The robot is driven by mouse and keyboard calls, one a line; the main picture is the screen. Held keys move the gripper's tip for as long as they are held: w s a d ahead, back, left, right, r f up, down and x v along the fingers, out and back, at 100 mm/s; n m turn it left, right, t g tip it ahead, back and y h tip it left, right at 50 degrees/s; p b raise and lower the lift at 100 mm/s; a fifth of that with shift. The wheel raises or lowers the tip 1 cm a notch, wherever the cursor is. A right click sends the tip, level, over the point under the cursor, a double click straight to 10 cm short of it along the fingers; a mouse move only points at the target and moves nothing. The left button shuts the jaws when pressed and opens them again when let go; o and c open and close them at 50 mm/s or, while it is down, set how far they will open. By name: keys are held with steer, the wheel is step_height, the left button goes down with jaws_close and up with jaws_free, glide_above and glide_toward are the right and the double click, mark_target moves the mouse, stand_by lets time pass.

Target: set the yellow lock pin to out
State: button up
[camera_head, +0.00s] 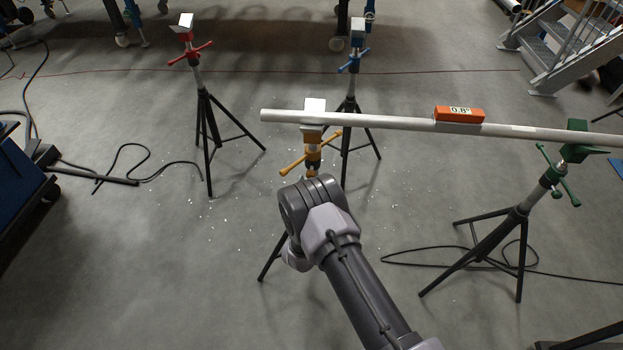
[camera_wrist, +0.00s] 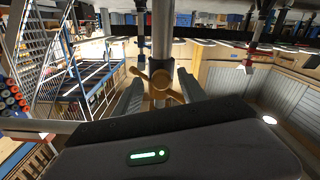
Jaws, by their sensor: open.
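The yellow stand (camera_head: 313,140) stands in the middle of the head view, its grey top under the left part of a pale pipe (camera_head: 390,121). Its yellow cross handle (camera_head: 296,165) sticks out to both sides; the lower stand is largely hidden behind my arm. In the wrist view the yellow handle (camera_wrist: 161,84) sits on a grey post. I cannot make out the lock pin apart from the handle, nor its setting. My gripper (camera_wrist: 160,76) is open, its two fingers on either side of the yellow handle's hub; contact is unclear. The head view hides my fingers behind my wrist.
The pipe bears an orange level (camera_head: 459,114) reading 0.8° and rests at right on a green stand (camera_head: 577,142). A red stand (camera_head: 190,52) and a blue stand (camera_head: 357,45) stand behind. Black cables (camera_head: 130,165) lie on the floor. Stairs (camera_head: 570,45) are at upper right.

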mark_target(311, 175)
steer(key=shift+w+b, duration=0.35)
steer(key=shift+w, duration=1.35)
jaws_close()
